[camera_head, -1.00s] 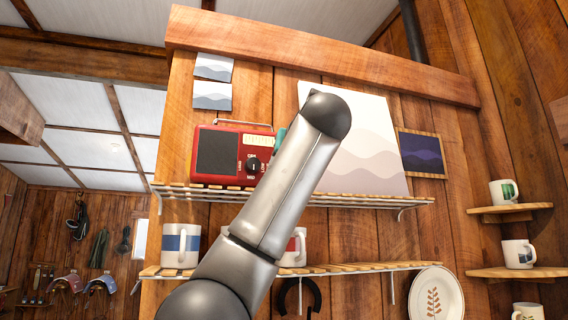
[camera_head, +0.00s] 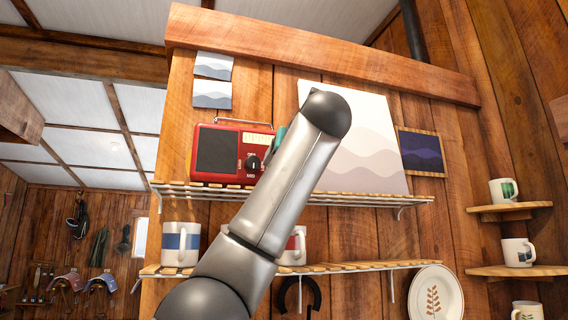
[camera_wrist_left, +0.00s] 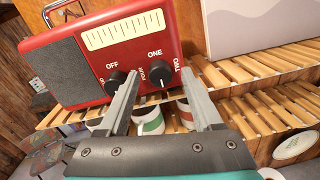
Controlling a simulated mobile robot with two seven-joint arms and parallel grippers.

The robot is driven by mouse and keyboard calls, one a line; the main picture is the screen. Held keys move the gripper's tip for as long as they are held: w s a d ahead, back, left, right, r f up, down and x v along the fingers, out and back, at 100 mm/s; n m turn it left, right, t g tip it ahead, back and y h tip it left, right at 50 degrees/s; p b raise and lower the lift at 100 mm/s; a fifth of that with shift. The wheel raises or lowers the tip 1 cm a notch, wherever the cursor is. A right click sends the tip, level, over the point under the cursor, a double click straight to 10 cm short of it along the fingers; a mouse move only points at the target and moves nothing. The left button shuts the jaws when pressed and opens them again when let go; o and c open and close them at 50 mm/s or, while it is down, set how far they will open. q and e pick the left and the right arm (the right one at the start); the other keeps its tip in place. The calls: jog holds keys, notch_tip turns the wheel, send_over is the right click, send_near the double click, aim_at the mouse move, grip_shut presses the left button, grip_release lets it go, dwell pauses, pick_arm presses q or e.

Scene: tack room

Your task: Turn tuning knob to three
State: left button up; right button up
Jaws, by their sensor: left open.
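The red radio (camera_head: 230,174) stands on the upper slatted shelf, with a dark speaker panel and a cream dial. In the left wrist view its face (camera_wrist_left: 84,53) carries two black knobs. The left knob (camera_wrist_left: 113,83) sits below the word OFF. The right knob (camera_wrist_left: 160,77) has ONE and TWO printed around it; its exact setting is hard to read. My left gripper (camera_wrist_left: 166,69) is open, with its fingers on either side of the right knob; contact is unclear. In the head view my left arm hides the radio's right side and most of the gripper.
A pale wave-pattern picture (camera_head: 365,145) leans to the right of the radio on the upper shelf (camera_head: 390,200). Mugs, including a blue-banded one (camera_head: 181,244), stand on the lower shelf (camera_head: 340,267). A plate (camera_head: 436,292) is at the lower right.

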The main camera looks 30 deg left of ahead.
pick_arm(q)
jog(key=b+v, duration=0.5)
jog(key=v, duration=1)
jog(key=shift+d, duration=0.15)
